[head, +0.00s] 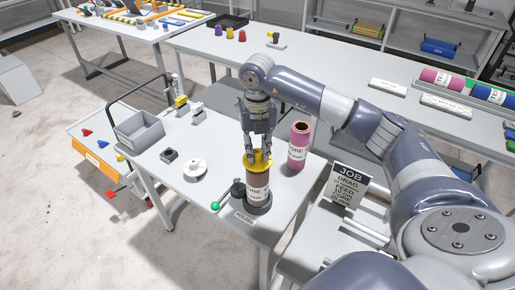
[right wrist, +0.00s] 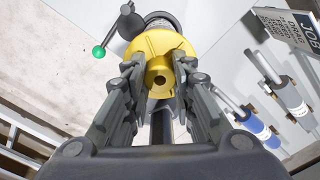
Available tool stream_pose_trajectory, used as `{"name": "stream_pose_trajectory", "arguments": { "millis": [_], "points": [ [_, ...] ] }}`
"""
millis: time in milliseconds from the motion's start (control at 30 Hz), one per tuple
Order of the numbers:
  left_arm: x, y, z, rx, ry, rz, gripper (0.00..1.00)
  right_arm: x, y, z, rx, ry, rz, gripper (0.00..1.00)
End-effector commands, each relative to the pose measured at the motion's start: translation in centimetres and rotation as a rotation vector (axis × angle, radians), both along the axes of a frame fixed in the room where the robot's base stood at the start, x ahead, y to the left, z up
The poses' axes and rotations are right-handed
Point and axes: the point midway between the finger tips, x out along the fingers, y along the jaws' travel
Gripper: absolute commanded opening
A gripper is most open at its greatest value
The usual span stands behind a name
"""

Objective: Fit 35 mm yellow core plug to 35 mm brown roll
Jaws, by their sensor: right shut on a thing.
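The brown roll (head: 257,182) stands upright in a dark round holder (head: 258,206) on the grey table, with a white label on its side. The yellow core plug (head: 258,165) is at the roll's top end. My right gripper (head: 259,156) points down from above and is shut on the plug. In the right wrist view, the plug (right wrist: 158,42) with its dark centre hole lies between the fingers of my right gripper (right wrist: 158,68). The plug hides the roll's mouth, so I cannot tell how deep it sits. My left gripper is not in view.
A pink roll (head: 299,134) stands close behind on the right. A green-knobbed lever (head: 215,205) sticks out left of the holder. A white disc (head: 195,168), a dark block (head: 169,155) and a grey bin (head: 138,130) are farther left. A JOB sign (head: 346,186) stands at right.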

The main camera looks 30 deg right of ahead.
Motion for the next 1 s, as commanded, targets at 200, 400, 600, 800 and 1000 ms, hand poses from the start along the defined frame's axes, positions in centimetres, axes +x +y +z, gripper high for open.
{"name": "stream_pose_trajectory", "arguments": {
  "millis": [200,400,600,800,1000],
  "points": [
    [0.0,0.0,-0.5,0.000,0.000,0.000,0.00,0.0,0.0,-0.7,-0.001,0.000,0.000,0.00],
    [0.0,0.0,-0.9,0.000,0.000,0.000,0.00,0.0,0.0,-1.2,-0.001,0.000,0.000,0.00],
    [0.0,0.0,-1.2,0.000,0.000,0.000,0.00,0.0,0.0,-1.7,-0.001,0.000,0.000,0.00],
    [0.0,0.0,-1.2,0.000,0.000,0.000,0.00,0.0,0.0,-1.6,0.000,0.000,0.000,0.47],
    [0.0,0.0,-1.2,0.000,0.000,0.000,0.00,0.0,0.0,-1.6,0.000,0.000,0.000,0.47]
  ]
}}
